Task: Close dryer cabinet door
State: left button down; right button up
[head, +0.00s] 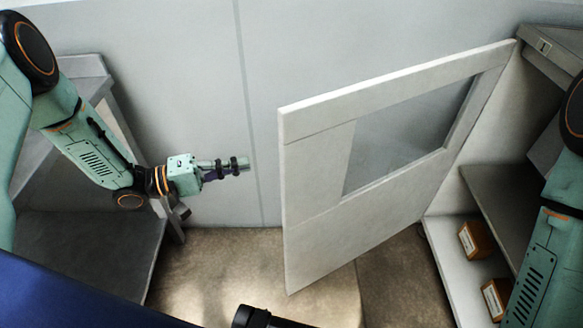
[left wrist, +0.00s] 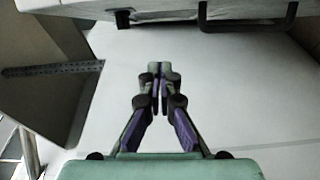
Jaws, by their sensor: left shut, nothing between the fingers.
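The dryer cabinet door (head: 310,185) is a pale panel with a window (head: 410,130). It stands wide open, swung out from its hinged side at the right. My left gripper (head: 245,164) is left of the door's free edge, apart from it, with its fingers pointing right. In the left wrist view its fingers (left wrist: 160,72) are together with nothing between them. My right arm shows at the right edge of the head view, but its gripper is not seen.
The open cabinet at the right has a shelf (head: 500,205) and small brown boxes (head: 476,240) inside. A grey bench (head: 90,245) stands at the left near my left arm. Brown floor (head: 220,265) is clear between bench and door. A pale wall (head: 190,60) is behind.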

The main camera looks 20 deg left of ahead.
aim_at(293, 170)
pick_arm(q)
jog(key=shift+w+d+r+b, duration=0.1)
jog(key=shift+w+d+b, duration=0.4)
jog(key=shift+d, duration=1.45)
jog(key=shift+w+d+f+b, duration=0.1)
jog(key=shift+d+b, duration=0.8)
jog(key=shift+d, duration=1.05)
jog(key=shift+w+d+r+b, duration=0.1)
jog(key=shift+w+d+b, duration=0.4)
jog(key=shift+d, duration=1.45)
jog(key=shift+s, duration=0.25)
